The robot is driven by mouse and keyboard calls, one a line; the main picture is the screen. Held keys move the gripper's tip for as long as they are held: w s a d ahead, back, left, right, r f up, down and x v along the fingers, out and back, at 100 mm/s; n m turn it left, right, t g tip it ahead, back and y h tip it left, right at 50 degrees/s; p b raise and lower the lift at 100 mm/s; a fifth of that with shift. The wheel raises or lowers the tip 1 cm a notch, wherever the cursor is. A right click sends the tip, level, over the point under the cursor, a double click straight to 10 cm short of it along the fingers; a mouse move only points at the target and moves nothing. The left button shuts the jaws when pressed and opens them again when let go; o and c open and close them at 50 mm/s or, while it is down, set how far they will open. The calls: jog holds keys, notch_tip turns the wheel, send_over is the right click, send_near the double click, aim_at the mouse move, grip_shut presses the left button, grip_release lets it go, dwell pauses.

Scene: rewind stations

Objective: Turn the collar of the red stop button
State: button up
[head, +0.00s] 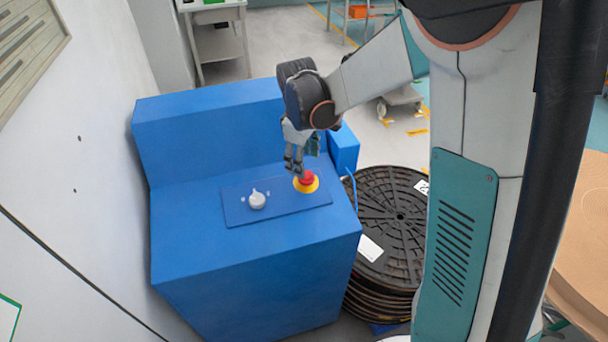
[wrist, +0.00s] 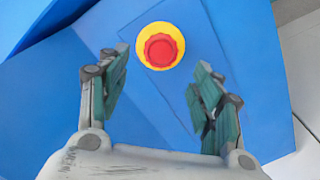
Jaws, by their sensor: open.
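The red stop button (head: 306,178) sits on a yellow ring at the right end of a blue panel plate (head: 238,213) on the blue console. In the wrist view the red button (wrist: 160,51) and its yellow collar (wrist: 145,40) show whole, beyond and between the fingertips. My gripper (head: 293,170) points down just above and left of the button in the head view. In the wrist view my gripper (wrist: 156,70) has its two fingers wide apart with nothing between them. I see no clear contact with the button.
A white knob (head: 257,200) stands on the same plate, left of the button. A stack of black reels (head: 392,220) is right of the blue console (head: 220,255). A white wall (head: 70,150) runs along the left. A small blue box (head: 343,150) adjoins the console's right side.

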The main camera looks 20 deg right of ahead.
aim_at(306, 178)
jog(key=f, duration=0.2)
jog(key=f+b, duration=0.1)
jog(key=f, duration=0.3)
jog(key=shift+w+d, duration=0.2)
jog(key=shift+d, duration=0.05)
jog(key=c, duration=1.1)
